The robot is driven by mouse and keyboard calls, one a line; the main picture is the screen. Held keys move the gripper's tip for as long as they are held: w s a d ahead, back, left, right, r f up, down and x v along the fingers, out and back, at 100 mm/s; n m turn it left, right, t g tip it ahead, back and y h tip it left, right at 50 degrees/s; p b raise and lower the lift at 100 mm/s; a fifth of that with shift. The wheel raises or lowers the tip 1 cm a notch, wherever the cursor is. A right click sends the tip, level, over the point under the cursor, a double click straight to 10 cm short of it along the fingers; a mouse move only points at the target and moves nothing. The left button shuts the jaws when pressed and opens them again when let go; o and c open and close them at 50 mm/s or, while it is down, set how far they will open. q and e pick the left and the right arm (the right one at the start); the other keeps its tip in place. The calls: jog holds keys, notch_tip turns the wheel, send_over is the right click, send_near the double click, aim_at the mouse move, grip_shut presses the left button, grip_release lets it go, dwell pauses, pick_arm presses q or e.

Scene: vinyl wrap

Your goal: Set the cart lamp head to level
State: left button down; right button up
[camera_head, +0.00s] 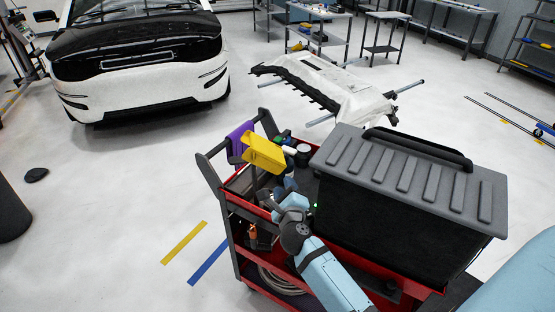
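The red and grey cart (240,267) stands in front of me. A yellow block-shaped piece (264,153) sits tilted above the cart's far left corner, its right end lower than its left. It may be the lamp head, but I cannot tell for certain. My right gripper (287,184) is over the cart's tray, just below and to the right of the yellow piece. Its fingers are small and partly hidden, so I cannot see whether they are open or touch the piece. My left gripper is not in view.
A large black toolbox with a grey lid (400,180) fills the cart's right side beside my arm. A purple cloth (240,139) hangs at the cart handle. Small bottles and a roll (303,152) stand behind the gripper.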

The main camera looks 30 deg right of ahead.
aim_at(280, 165)
jog(key=x, duration=1.2)
jog(key=shift+w+d, duration=0.15)
jog(key=shift+w, duration=0.25)
jog(key=shift+c, duration=0.2)
grip_shut()
